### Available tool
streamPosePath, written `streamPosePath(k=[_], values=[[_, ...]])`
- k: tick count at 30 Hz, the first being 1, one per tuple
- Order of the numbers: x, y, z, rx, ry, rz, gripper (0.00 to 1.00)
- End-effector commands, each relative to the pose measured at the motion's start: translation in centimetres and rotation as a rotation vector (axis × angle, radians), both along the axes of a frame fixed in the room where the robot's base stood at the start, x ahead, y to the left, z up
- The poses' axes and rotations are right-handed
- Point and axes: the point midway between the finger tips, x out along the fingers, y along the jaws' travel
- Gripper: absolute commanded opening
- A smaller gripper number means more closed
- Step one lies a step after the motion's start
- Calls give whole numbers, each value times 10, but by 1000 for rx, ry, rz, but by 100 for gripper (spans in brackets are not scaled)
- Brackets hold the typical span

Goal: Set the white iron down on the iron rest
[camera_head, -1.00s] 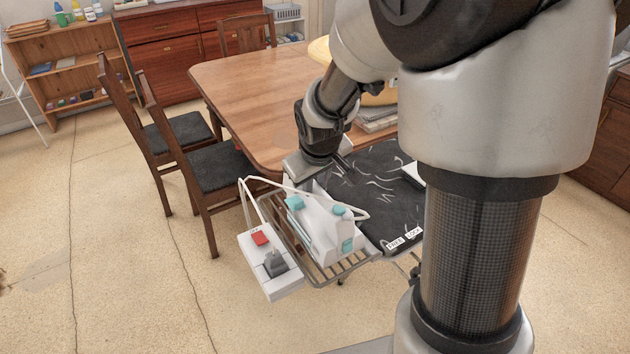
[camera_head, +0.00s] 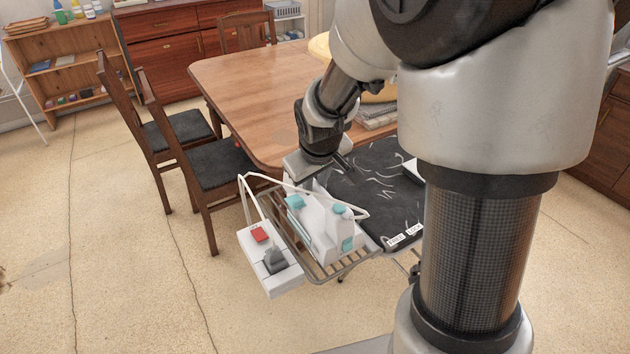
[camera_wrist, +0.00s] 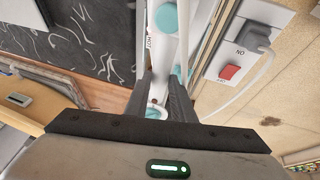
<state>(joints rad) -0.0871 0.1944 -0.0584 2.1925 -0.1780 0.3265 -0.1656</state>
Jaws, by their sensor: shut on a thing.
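The white iron (camera_head: 318,228) with teal parts is over the wire iron rest (camera_head: 350,264) at the near end of the ironing board. Whether its base touches the rest's bars I cannot tell. My gripper (camera_head: 312,183) is at the far end of the iron. In the wrist view my gripper (camera_wrist: 162,88) has its fingers closed around the white body of the iron (camera_wrist: 164,52), with a teal part ahead of them. My arm column hides part of the board.
The black patterned ironing board (camera_head: 375,185) adjoins the rest. A white socket box with a red switch (camera_head: 270,262) sits at the rest's left edge, with a white cord looping above. A wooden table (camera_head: 250,85) and dark chairs (camera_head: 215,168) stand behind. Open floor lies left.

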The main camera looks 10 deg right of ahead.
Motion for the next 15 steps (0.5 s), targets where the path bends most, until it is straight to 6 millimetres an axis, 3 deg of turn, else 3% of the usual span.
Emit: streamPosePath(k=[3, 4, 7, 15], values=[[2, 0, 0, 0, -6, 0, 0], [2, 0, 1, 0, -6, 0, 27], [1, 0, 0, 1, -5, 1, 44], [-1, 0, -3, 0, 4, 0, 44]])
